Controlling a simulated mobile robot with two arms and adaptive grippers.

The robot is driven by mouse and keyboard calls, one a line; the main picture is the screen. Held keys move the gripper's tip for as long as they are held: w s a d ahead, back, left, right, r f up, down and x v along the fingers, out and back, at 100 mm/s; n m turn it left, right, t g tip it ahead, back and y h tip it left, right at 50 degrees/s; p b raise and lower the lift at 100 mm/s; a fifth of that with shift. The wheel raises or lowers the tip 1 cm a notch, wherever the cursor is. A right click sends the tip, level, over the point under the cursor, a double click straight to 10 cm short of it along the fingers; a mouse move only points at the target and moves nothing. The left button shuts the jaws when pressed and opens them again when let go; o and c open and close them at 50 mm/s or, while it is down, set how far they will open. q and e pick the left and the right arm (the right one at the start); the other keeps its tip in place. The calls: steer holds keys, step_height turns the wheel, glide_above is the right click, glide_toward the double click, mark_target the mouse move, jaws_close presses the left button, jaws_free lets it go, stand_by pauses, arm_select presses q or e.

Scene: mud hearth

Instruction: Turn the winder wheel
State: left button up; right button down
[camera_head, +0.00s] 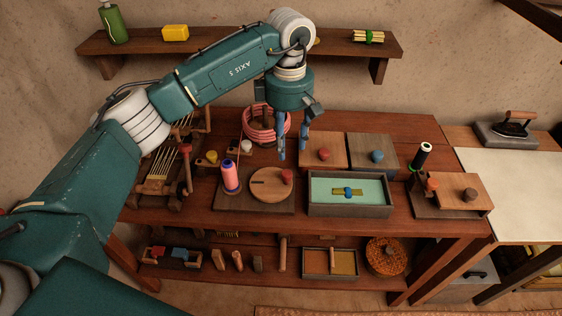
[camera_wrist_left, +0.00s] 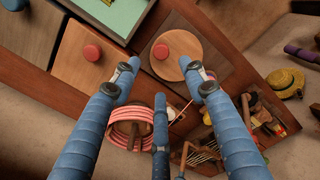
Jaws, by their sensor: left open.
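The winder wheel (camera_head: 265,188) is a flat, light wooden disc with a dark slot and a red knob (camera_head: 286,176) near its edge. It lies on a dark base board (camera_head: 245,205) beside a pink thread spool (camera_head: 230,175). In the left wrist view, the wheel (camera_wrist_left: 185,45) and its red knob (camera_wrist_left: 160,52) show just beyond the fingertips. My left gripper (camera_head: 292,147) points down with its blue fingers spread and empty, above and slightly behind the wheel, apart from the knob. My right gripper is not in view.
A pink-red coil (camera_head: 252,137) stands behind the wheel. Two lidded boxes (camera_head: 335,150) with red and blue knobs sit right of the gripper. A grey tray (camera_head: 350,209) with a teal inside stands right of the wheel. A wall shelf (camera_head: 220,47) hangs behind my arm.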

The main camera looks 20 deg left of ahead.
mark_target(287, 173)
arm_select(q)
steer(key=f, duration=0.2)
steer(key=f+p, duration=0.1)
steer(key=shift+s+f, duration=0.3)
steer(key=shift+f, duration=0.05)
step_height(287, 173, down, 6)
steer(key=shift+w+f+p, duration=0.1)
steer(key=shift+w+p, duration=0.05)
steer(key=shift+p, duration=0.7)
steer(key=shift+f, duration=0.3)
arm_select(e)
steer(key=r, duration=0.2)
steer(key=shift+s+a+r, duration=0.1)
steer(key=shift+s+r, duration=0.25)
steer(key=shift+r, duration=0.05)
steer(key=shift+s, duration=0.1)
arm_select(q)
jaws_close()
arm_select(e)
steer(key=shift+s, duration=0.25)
